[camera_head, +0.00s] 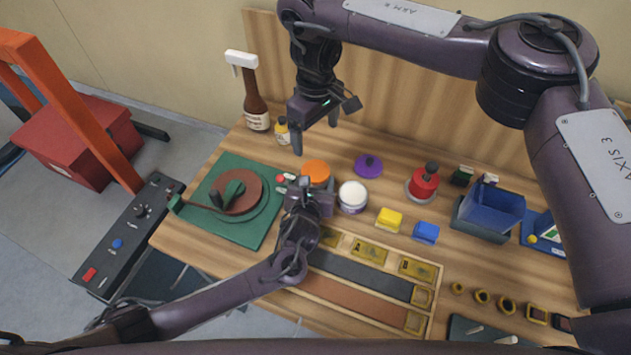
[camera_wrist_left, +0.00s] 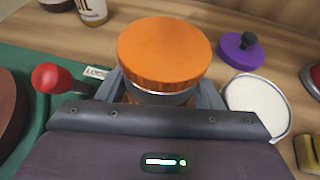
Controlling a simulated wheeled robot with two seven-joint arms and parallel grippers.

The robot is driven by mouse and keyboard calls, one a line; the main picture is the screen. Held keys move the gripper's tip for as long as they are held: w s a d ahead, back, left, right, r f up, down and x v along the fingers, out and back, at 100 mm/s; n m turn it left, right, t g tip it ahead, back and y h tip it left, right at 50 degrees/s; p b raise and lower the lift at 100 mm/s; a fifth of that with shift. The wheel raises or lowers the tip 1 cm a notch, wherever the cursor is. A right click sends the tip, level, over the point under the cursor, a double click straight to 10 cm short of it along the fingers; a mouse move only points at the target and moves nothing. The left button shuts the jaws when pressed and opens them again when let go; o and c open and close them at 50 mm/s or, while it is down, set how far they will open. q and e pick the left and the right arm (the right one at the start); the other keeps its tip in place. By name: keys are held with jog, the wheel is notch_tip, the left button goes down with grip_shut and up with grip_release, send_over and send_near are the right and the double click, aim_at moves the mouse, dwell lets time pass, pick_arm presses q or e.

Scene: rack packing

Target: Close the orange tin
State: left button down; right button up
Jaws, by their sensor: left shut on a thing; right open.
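The orange tin's lid (camera_wrist_left: 164,48) sits on top of the tin body (camera_wrist_left: 162,97) in the left wrist view, looking level. Whether it is fully seated I cannot tell. In the head view the orange lid (camera_head: 316,171) shows at the back of the bench's left half. My left gripper (camera_head: 309,187) is shut on the tin body, with one finger on each side below the lid in the left wrist view (camera_wrist_left: 162,92). My right gripper (camera_head: 316,134) is open and empty, above and behind the lid, fingers pointing down.
A white open tin (camera_head: 352,196) stands just right of the orange one, with a purple knobbed lid (camera_head: 368,166) behind it. A green turntable board (camera_head: 226,222) is at left. A brown bottle (camera_head: 256,105) stands behind. Yellow (camera_head: 389,219) and blue (camera_head: 426,232) blocks lie right.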

pick_arm(q)
jog(key=shift+f, duration=0.1)
jog(key=shift+c, duration=1.6)
grip_release()
jog(key=shift+b+v, duration=0.4)
jog(key=shift+v, duration=3.55)
